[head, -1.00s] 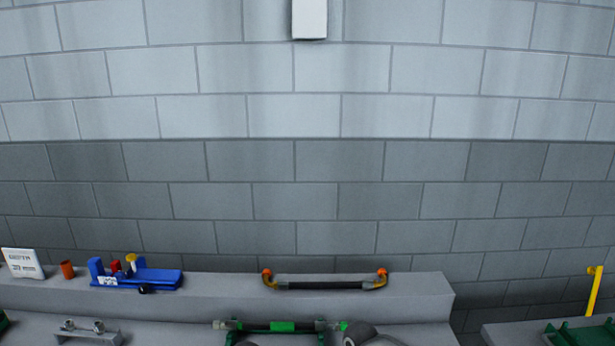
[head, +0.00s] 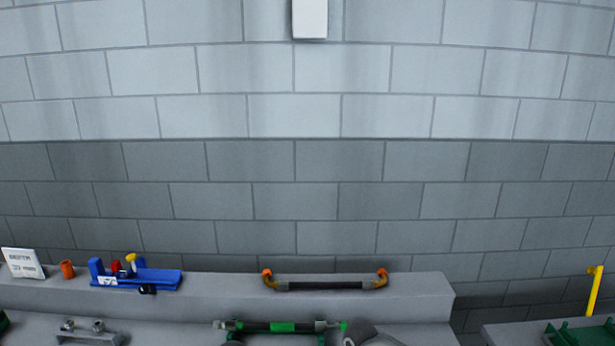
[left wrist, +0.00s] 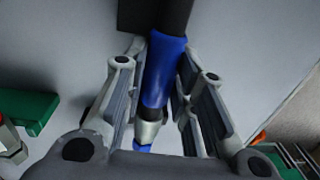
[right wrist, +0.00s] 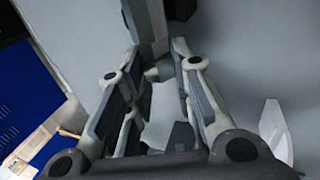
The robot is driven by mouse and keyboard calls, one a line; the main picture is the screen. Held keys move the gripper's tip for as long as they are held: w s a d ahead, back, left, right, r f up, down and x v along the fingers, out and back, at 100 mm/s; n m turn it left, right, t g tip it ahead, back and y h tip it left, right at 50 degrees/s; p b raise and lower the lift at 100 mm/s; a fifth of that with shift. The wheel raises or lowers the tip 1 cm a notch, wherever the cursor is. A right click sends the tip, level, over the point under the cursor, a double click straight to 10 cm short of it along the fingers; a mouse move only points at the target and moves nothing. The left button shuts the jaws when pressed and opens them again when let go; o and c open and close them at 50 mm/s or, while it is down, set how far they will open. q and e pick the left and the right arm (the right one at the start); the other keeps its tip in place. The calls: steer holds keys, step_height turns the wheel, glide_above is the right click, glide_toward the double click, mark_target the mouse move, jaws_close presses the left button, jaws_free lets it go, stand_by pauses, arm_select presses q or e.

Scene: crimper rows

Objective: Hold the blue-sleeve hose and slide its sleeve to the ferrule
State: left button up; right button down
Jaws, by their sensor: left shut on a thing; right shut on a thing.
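In the left wrist view the blue sleeve (left wrist: 165,75) sits around a dark hose (left wrist: 176,15). A silvery metal ferrule (left wrist: 149,129) shows at the near end of the sleeve, with a small blue piece below it. My left gripper (left wrist: 165,62) has its fingers on both sides of the blue sleeve and is shut on it. In the right wrist view my right gripper (right wrist: 158,62) is shut at a grey fitting (right wrist: 160,70) below a dark hose piece (right wrist: 147,18); the exact contact is hard to see. Neither gripper is clearly visible in the head view.
A green-sleeve hose (head: 282,327) lies along the front. A hose with orange ends (head: 328,285) lies on the grey ledge (head: 225,290). A blue tool (head: 138,275), an orange cup (head: 67,269) and a white sign (head: 23,263) stand left. A yellow post (head: 595,290) stands right.

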arm_select(q)
steer(key=shift+a, duration=0.95)
arm_select(e)
steer(key=shift+d, duration=0.1)
arm_select(q)
steer(key=o, duration=1.1)
steer(key=shift+c, duration=0.2)
step_height(320, 180, up, 12)
steer(key=shift+w, duration=0.45)
arm_select(e)
steer(key=c, duration=1.2)
jaws_free()
steer(key=shift+r, duration=0.1)
